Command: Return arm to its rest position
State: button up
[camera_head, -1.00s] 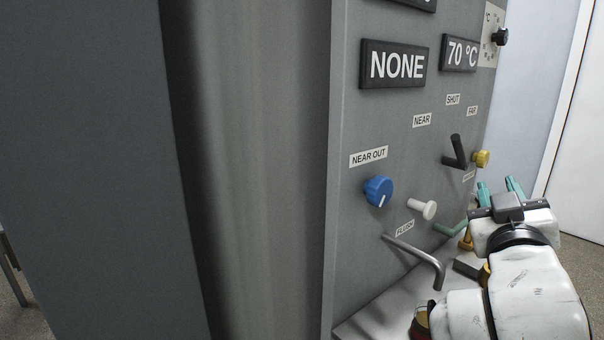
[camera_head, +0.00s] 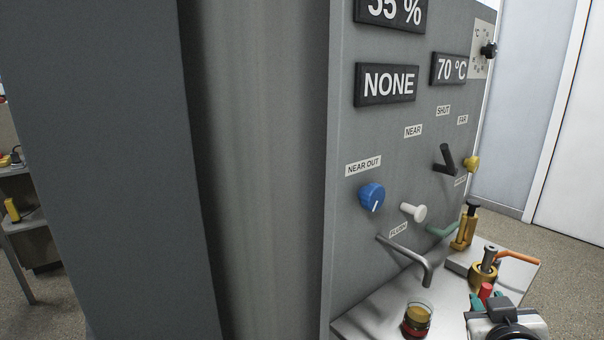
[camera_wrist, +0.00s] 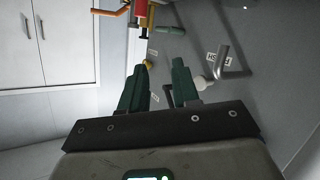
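My gripper (camera_head: 490,301) is low at the bottom right of the head view, in front of the machine's shelf. In the wrist view its two green fingers (camera_wrist: 161,80) stand apart with nothing between them, so it is open and empty. The grey machine panel (camera_head: 350,230) stands to its left in the head view. It bears a blue knob (camera_head: 371,196), a white push knob (camera_head: 414,212), a black lever (camera_head: 446,160), a yellow knob (camera_head: 473,164) and a bent metal spout (camera_head: 410,258). Displays read "NONE" (camera_head: 387,84) and "70 °C" (camera_head: 450,69).
A glass cup (camera_head: 417,320) with dark contents stands on the metal shelf (camera_head: 372,315) below the spout. A brass fitting with an orange handle (camera_head: 517,257) and a yellow clamp (camera_head: 464,230) stand near my gripper. Open floor (camera_head: 562,290) lies right.

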jog(key=s+a+f+g+y+p, duration=0.25)
jog(key=s+f+g+p, duration=0.35)
jog(key=s+f, duration=0.95)
jog(key=s+f+g+y, duration=0.1)
jog(key=s+f+g, duration=0.2)
jog(key=s, duration=0.5)
jog(key=s+a+f+g+y+p, duration=0.1)
jog(key=s+f+g, duration=0.2)
jog(key=s, duration=0.6)
jog(key=shift+g+y, duration=0.3)
jog(key=shift+y, duration=0.05)
jog(key=shift+o, duration=0.2)
jog(key=shift+a, duration=0.1)
